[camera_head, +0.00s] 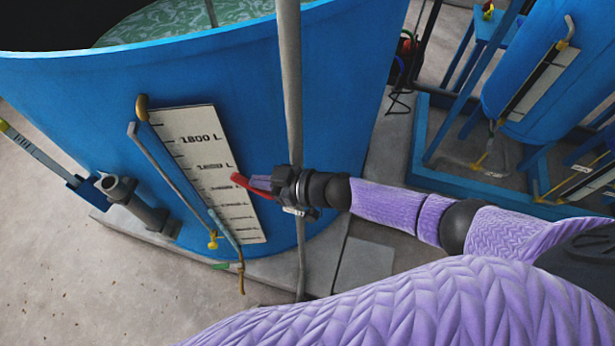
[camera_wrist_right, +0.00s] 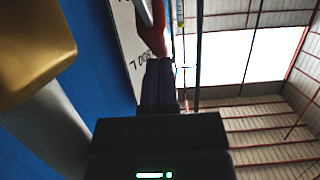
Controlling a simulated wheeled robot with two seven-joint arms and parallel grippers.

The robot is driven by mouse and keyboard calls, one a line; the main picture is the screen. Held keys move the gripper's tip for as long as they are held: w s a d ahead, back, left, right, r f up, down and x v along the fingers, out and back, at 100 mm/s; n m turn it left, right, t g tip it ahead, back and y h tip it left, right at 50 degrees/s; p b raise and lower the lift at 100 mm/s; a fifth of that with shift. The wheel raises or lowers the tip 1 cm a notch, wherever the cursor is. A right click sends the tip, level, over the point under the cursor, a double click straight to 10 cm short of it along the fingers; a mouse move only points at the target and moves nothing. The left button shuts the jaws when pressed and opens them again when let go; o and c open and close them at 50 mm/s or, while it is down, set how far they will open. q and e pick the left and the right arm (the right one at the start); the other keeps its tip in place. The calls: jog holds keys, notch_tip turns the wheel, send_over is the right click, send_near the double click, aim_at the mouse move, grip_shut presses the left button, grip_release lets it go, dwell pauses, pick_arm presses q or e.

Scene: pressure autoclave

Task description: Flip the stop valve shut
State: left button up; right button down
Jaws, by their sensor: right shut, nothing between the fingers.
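The blue tank (camera_head: 90,110) has a white level scale (camera_head: 232,205) on its wall. A thin grey gauge pipe (camera_head: 165,165) runs along the scale's left side. In the right wrist view the closed fingers (camera_wrist_right: 152,45) are in front of the scale. My left gripper is not in view.
A grey vertical pole (camera_head: 290,80) stands beside my right wrist. A grey pipe stub (camera_head: 125,192) sticks out left of the scale. A large gold fitting (camera_wrist_right: 35,45) is close to the wrist camera. Another blue tank (camera_head: 545,90) stands at the upper right. The floor at lower left is clear.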

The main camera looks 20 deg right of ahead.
jog(key=shift+w+a+f+g+h, duration=0.5)
jog(key=shift+a+f+h, duration=0.2)
jog(key=shift+f, duration=0.1)
jog(key=shift+w+a+f+b, duration=0.15)
jog(key=shift+a+f+b, duration=0.15)
jog(key=shift+f, duration=0.3)
jog(key=shift+w+a+f+b, duration=0.2)
jog(key=shift+f+b, duration=0.15)
jog(key=shift+f, duration=0.25)
jog(key=r+p, duration=0.2)
jog(key=p, duration=0.1)
jog(key=r+p, duration=0.3)
jog(key=shift+s+d+r, duration=0.15)
jog(key=shift+d+r, duration=0.05)
jog(key=shift+r, duration=0.05)
jog(key=r+p+v, duration=0.1)
jog(key=p+v, duration=0.2)
jog(key=v, duration=0.5)
jog(key=shift+r, duration=0.45)
jog(key=shift+a, duration=0.15)
